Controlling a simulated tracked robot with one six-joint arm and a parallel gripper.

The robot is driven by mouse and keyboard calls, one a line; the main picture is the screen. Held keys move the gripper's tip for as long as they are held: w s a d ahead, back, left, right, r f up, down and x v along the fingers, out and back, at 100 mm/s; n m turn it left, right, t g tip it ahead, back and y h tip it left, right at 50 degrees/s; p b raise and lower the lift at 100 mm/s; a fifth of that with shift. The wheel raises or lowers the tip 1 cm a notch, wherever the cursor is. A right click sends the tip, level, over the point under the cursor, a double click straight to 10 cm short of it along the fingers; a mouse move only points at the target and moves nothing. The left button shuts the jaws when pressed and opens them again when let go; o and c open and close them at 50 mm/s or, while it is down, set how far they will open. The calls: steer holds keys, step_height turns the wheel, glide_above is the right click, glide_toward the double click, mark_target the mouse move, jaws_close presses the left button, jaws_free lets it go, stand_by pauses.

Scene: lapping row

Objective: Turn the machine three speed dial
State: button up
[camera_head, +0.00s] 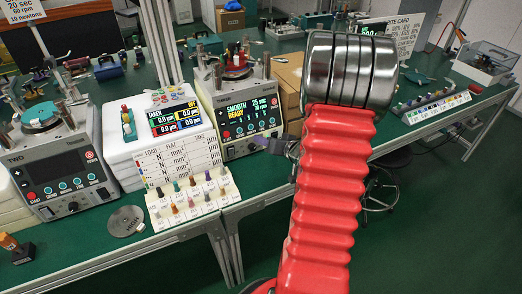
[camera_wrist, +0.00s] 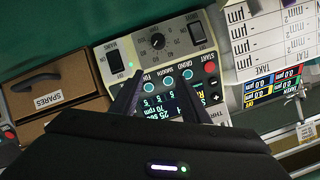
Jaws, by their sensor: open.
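Machine three (camera_head: 237,100) is a pale unit with a lit display reading "SMOOTH READY" and 25 sec, on the green bench at the middle. In the wrist view its panel is rotated and shows the black speed dial (camera_wrist: 157,41), with marks around it, beyond the row of teal buttons. My gripper (camera_wrist: 160,80) is open and empty, with its two dark fingers over the button and display area, apart from the dial. In the head view my gripper (camera_head: 265,142) is at the machine's lower right front. The dial is hard to make out there.
Machine two (camera_head: 60,165) stands at the left. A white chart board (camera_head: 178,165) and a rack of coloured pegs (camera_head: 190,207) stand left of machine three. A brown SPARES box (camera_wrist: 55,92) is close on its other side. A stool (camera_head: 385,185) stands beyond my arm.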

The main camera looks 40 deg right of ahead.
steer(key=a+r+n+g+h, duration=0.2)
steer(key=a+r+n+g, duration=0.15)
steer(key=a+r, duration=1.05)
steer(key=s+a+r+n+g+y, duration=0.1)
steer(key=s+a+n+g+y, duration=0.1)
steer(key=s+a, duration=0.7)
steer(key=s+a+r+n+g+y, duration=0.1)
steer(key=s+a+r+n+y, duration=0.1)
steer(key=s+a, duration=0.8)
steer(key=a, duration=0.4)
steer(key=shift+a+r+g, duration=0.3)
steer(key=shift+a+g, duration=0.05)
steer(key=shift+n, duration=0.25)
